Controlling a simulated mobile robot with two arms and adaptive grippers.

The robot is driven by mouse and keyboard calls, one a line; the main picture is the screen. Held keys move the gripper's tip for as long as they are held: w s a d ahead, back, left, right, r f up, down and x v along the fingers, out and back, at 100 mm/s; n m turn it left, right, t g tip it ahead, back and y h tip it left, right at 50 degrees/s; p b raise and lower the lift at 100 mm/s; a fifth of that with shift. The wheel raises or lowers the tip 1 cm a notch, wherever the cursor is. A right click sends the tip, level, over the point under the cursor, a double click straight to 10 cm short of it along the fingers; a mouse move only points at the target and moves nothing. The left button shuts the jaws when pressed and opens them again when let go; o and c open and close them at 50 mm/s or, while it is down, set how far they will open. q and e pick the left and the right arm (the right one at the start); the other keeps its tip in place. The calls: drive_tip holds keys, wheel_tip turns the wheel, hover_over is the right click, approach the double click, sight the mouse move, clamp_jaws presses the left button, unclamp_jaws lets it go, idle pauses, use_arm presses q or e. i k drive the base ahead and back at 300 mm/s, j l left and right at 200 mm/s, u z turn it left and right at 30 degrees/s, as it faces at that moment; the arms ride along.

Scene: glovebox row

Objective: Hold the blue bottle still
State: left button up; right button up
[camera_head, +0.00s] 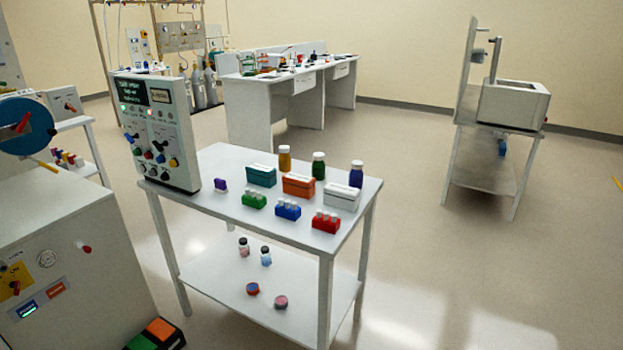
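A dark blue bottle (356,174) with a white cap stands upright near the right back edge of the white table (215,214). Nothing touches it that I can see. A green bottle (318,166) and an amber bottle (285,159) stand in a line to its left. A white box (341,198) sits just in front of the blue bottle and may hide its foot. Neither of my grippers shows in the head view.
Teal (261,177) and orange (298,187) boxes and small green, blue and red vial racks fill the tabletop's middle. A control panel (160,132) stands at its left end. The lower shelf holds small jars. Floor (450,260) to the right is clear.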

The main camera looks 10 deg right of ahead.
sight(356, 178)
drive_tip(key=i+l+u, duration=0.1)
drive_tip(key=l+u, duration=0.25)
drive_tip(key=i+l+u, duration=0.1)
drive_tip(key=l+u, duration=0.65)
drive_tip(key=j, duration=0.1)
